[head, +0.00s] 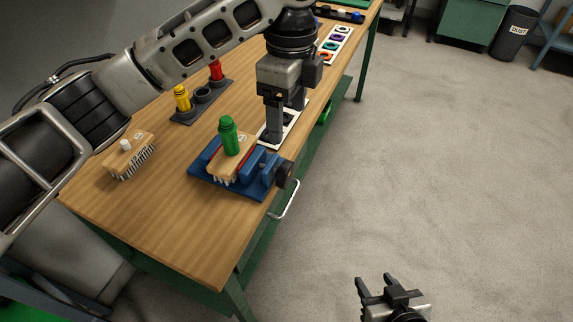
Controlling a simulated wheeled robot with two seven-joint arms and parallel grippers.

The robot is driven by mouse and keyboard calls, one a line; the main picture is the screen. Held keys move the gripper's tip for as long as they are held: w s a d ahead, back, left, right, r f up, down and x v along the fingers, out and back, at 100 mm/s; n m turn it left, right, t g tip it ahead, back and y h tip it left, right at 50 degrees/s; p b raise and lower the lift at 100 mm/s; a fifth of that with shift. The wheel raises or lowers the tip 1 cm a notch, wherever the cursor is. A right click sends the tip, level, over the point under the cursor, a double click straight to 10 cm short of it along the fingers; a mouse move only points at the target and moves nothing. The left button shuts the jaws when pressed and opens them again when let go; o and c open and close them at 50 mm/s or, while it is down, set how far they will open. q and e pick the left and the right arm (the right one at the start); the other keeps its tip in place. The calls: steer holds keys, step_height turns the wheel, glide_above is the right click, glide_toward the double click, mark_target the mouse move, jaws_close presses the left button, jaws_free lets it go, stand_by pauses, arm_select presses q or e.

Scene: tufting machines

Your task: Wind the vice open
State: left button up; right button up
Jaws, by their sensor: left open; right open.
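The blue vice (262,171) stands at the front edge of the wooden bench. A wooden brush block (222,164) with white bristles is between its jaws, and a green bottle-shaped piece (229,136) stands upright on the block. The black winding handle (285,174) is at the vice's right end, beyond the bench edge. My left gripper (285,125) is open and points down just behind the vice, apart from the handle. My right gripper (376,287) is open and empty over the floor at the bottom of the picture.
A second brush (129,157) with a white peg lies at the left. A grey rack (202,95) holds yellow (182,98) and red (216,70) pieces. A white-edged plate (291,129) lies under my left gripper. The floor right of the bench is clear.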

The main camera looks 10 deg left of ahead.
mark_target(287, 165)
arm_select(q)
steer(key=f, duration=1)
steer(key=f+p, duration=0.1)
steer(key=f, duration=0.4)
steer(key=shift+s+a+f, duration=0.1)
steer(key=shift+s+f, duration=0.1)
steer(key=shift+s, duration=0.15)
steer(key=c, duration=1)
